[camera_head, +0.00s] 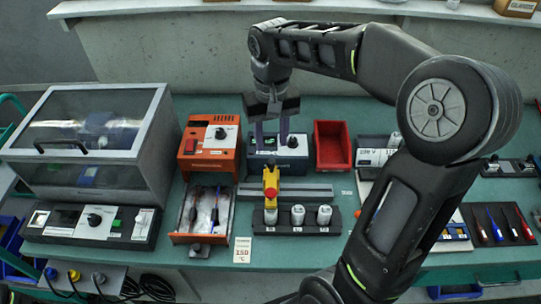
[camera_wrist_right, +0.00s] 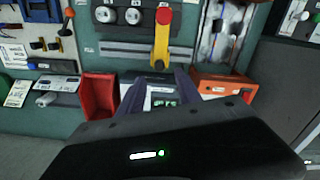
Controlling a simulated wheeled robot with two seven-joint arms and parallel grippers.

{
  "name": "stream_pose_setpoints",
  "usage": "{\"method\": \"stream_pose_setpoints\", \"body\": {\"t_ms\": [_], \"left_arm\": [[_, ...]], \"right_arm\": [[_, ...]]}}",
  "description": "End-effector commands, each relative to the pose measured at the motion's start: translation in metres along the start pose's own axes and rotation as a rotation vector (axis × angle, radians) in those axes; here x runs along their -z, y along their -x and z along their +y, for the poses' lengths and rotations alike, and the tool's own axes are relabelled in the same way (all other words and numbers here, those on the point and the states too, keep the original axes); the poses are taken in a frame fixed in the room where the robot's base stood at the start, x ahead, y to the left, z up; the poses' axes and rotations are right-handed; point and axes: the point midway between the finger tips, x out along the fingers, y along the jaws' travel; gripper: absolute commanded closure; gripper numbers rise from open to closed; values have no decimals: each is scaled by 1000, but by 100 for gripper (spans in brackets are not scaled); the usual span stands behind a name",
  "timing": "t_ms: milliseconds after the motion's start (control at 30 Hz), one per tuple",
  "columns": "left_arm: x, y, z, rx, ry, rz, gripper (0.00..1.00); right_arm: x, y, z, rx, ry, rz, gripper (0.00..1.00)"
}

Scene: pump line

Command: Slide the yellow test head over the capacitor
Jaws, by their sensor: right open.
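The yellow test head (camera_head: 271,177) is an arm with a red knob. It reaches forward from the rail (camera_head: 315,191), its front end close to the leftmost capacitor (camera_head: 270,215). It also shows in the right wrist view (camera_wrist_right: 160,48), where its red end hides that capacitor. Two more silver capacitors (camera_head: 298,214) (camera_head: 323,214) stand to its right in the black holder. My right gripper (camera_head: 271,134) is open and empty, pointing down above the grey meter box (camera_head: 292,146) behind the test head. Its two fingers also show in the right wrist view (camera_wrist_right: 160,88). My left gripper is out of view.
An orange box (camera_head: 209,146) and an open drawer (camera_head: 184,221) with probes are left of the test head. A red bin (camera_head: 332,146) is right of the meter box. A clear-lidded cabinet (camera_head: 90,135) stands at left. My right arm hides part of the right side.

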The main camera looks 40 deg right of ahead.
Motion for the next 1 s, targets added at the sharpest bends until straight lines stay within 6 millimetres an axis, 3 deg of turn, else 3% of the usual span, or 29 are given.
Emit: {"method": "stream_pose_setpoints", "body": {"t_ms": [500,800,1000], "left_arm": [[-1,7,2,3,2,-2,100],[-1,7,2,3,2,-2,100],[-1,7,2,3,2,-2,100]], "right_arm": [[-1,-67,0,0,-1,-2,59],[0,-70,0,1,0,0,59],[0,-70,0,1,0,0,75]]}}
